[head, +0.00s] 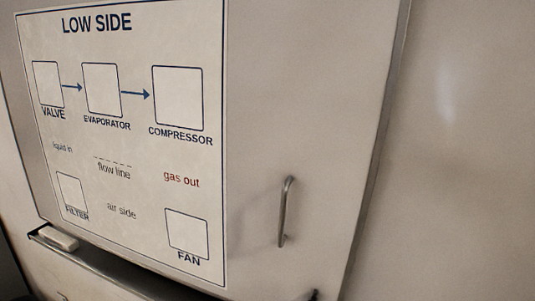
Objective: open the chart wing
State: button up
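The chart wing (310,90) is a pale upright panel that fills the left and middle of the head view. A chart headed "LOW SIDE" (130,170) covers its left part, with empty boxes, arrows and labels. A slim metal bar handle (285,212) stands upright on the wing, right of the chart. The wing's right edge (375,150) is a dark metal strip that runs from the top down to the bottom of the picture. I see no clear gap along it. My gripper is not in view, and nothing is seen touching the handle.
A plain pale surface (460,150) lies right of the wing's edge. A ledge (100,272) runs below the chart, with a small whitish block (54,238) at its left end. A small dark thing (313,295) at the bottom edge is too cut off to name.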

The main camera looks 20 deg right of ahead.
aim_at(225, 149)
jog(key=k+j+z, duration=0.4)
jog(key=j, duration=0.35)
jog(key=k+j+z, duration=0.35)
jog(key=j, duration=0.25)
jog(key=k+j+z, duration=0.4)
jog(key=k, duration=0.25)
jog(key=i+j, duration=0.15)
jog(key=i, duration=0.45)
jog(key=i+j, duration=0.2)
jog(key=i, duration=0.4)
